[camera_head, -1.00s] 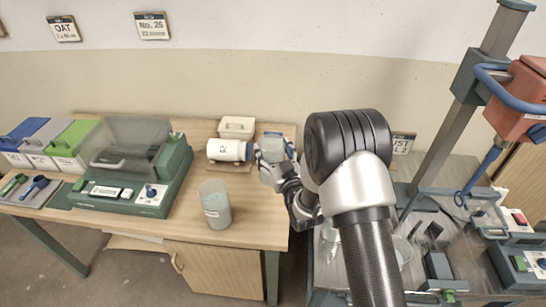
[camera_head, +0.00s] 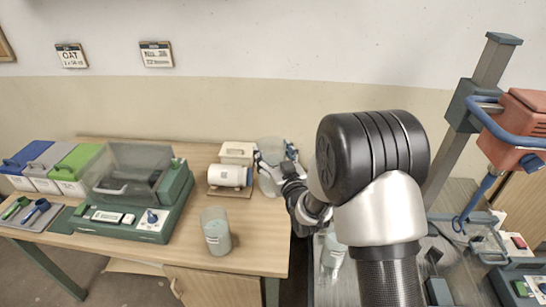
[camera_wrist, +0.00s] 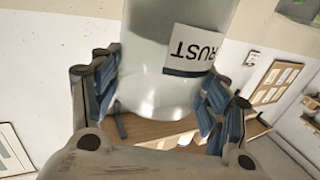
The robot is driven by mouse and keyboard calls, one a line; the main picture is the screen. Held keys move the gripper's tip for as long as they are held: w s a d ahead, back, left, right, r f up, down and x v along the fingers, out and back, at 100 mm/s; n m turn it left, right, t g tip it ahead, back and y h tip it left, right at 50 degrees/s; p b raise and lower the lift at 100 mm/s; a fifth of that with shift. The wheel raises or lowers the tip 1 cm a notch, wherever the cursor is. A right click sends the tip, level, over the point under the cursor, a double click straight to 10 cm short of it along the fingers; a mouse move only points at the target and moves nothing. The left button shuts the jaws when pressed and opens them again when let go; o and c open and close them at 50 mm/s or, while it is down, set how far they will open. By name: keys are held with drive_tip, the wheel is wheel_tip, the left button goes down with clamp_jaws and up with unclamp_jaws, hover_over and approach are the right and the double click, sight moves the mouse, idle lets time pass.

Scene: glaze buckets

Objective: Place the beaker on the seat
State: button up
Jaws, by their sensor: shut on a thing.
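A clear beaker (camera_head: 269,178) with pale contents is held at the back right of the wooden bench. In the wrist view the beaker (camera_wrist: 180,70) fills the middle and bears a label reading RUST, inverted in that view. My gripper (camera_wrist: 165,100) is shut on it, with blue finger pads on both sides. In the head view my gripper (camera_head: 272,172) is partly hidden by my arm. I cannot make out the beaker's base clearly or tell whether it touches anything. No seat can be identified with certainty; my arm hides part of the right side.
Another beaker (camera_head: 216,232) stands on the wooden bench (camera_head: 250,255). A white jar (camera_head: 229,176) lies on its side before a cream box (camera_head: 237,153). A green machine (camera_head: 150,200) and lidded bins (camera_head: 72,170) are left. A red-headed stand (camera_head: 515,130) and glassware (camera_head: 333,255) are right.

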drive_tip(key=shift+r, duration=0.5)
drive_tip(key=shift+d+r, duration=0.1)
drive_tip(key=shift+d, duration=0.05)
drive_tip(key=s+d+r+m+h, duration=0.1)
drive_tip(key=s+d+m+h, duration=0.1)
drive_tip(key=d, duration=0.7)
drive_tip(key=s+d+r+m+t+h, duration=0.1)
drive_tip(key=s+d+r+m+h, duration=0.1)
drive_tip(key=s+d+h, duration=0.3)
drive_tip(key=shift+s+d+m, duration=0.3)
drive_tip(key=shift+s+d, duration=0.05)
drive_tip(key=shift+d, duration=1.9)
